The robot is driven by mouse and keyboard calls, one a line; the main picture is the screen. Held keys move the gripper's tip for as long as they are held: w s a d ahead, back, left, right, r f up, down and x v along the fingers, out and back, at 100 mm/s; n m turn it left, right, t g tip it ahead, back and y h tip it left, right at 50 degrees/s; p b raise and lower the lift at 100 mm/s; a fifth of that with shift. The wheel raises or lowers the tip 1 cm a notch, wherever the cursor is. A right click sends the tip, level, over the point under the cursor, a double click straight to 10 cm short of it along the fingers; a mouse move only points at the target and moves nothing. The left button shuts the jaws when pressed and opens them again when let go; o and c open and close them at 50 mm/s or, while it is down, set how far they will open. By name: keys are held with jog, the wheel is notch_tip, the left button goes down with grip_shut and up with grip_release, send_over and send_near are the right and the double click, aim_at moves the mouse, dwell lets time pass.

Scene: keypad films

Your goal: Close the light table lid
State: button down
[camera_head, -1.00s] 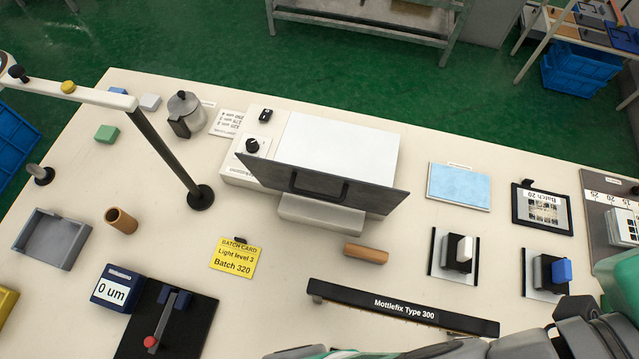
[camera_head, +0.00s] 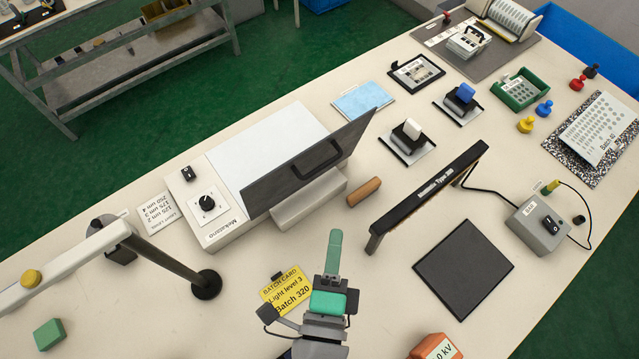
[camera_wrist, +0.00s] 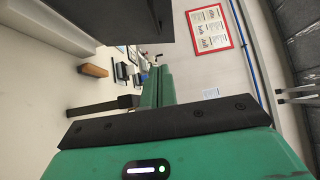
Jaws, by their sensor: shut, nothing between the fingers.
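The light table (camera_head: 275,135) is a white box with a bright top and a knob panel at its left end. Its dark grey lid (camera_head: 275,185) with a black handle (camera_head: 318,165) stands raised along the near side, so the lid is open. My green gripper (camera_head: 335,236) is shut and empty, in front of the lid and to the right of the batch card, apart from the lid in the picture. In the wrist view, the closed green fingers (camera_wrist: 160,75) point away, and the dark lid (camera_wrist: 105,15) fills the upper left.
A yellow batch card (camera_head: 285,291) lies beside my gripper. A brown wooden block (camera_head: 364,191) and a black Mottlefix bar (camera_head: 430,195) are to the right. A dark post (camera_head: 170,262) with a light arm stands at the left. A black mat (camera_head: 464,268) lies right of my gripper.

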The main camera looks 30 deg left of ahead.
jog(key=w+a, duration=0.6)
jog(key=w, duration=0.2)
jog(key=shift+w+a+r+p, duration=0.15)
jog(key=shift+w+a+p, duration=0.2)
jog(key=shift+w, duration=0.05)
